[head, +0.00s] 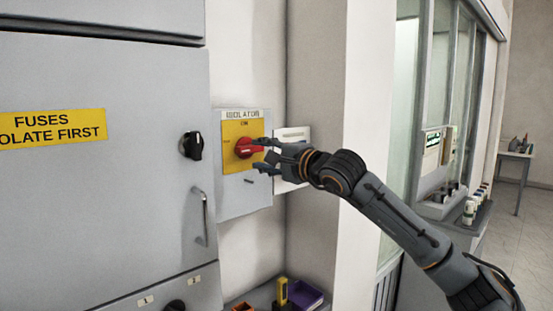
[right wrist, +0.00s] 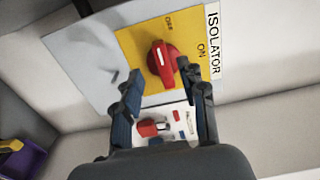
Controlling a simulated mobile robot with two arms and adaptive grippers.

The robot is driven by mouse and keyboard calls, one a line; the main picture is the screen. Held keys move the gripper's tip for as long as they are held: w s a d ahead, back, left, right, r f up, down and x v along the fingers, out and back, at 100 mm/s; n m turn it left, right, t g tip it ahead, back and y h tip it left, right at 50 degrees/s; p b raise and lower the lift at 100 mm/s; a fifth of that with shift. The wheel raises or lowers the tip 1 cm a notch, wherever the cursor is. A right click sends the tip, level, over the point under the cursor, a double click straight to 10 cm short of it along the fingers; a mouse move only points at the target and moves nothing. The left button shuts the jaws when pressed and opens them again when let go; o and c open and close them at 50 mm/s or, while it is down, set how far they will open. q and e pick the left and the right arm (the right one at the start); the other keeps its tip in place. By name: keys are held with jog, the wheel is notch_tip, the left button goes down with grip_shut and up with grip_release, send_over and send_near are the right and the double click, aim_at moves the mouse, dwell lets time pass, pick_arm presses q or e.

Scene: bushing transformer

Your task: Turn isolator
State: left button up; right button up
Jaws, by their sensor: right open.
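The isolator (head: 230,195) is a grey box with a yellow plate and a red rotary knob (head: 248,148), mounted on the wall in the head view. The knob's grip lies roughly sideways there, with the ON label above. In the right wrist view the red knob (right wrist: 161,64) lies just beyond and between my fingertips, its white mark toward the OFF label (right wrist: 169,21). My right gripper (head: 257,155) is open in front of the knob, fingers pointing at it. Its fingertips (right wrist: 160,80) partly overlap the plate; contact cannot be told. My left gripper is not in view.
A grey cabinet (head: 100,210) with a black knob (head: 192,145) and handle (head: 204,216) stands left. A white board (head: 291,134) is behind my gripper; a red padlock-like item (right wrist: 148,127) shows there. A purple bin (head: 305,294) sits below.

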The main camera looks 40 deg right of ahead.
jog(key=s, duration=0.6)
jog(key=shift+d, duration=0.15)
dwell(0.4)
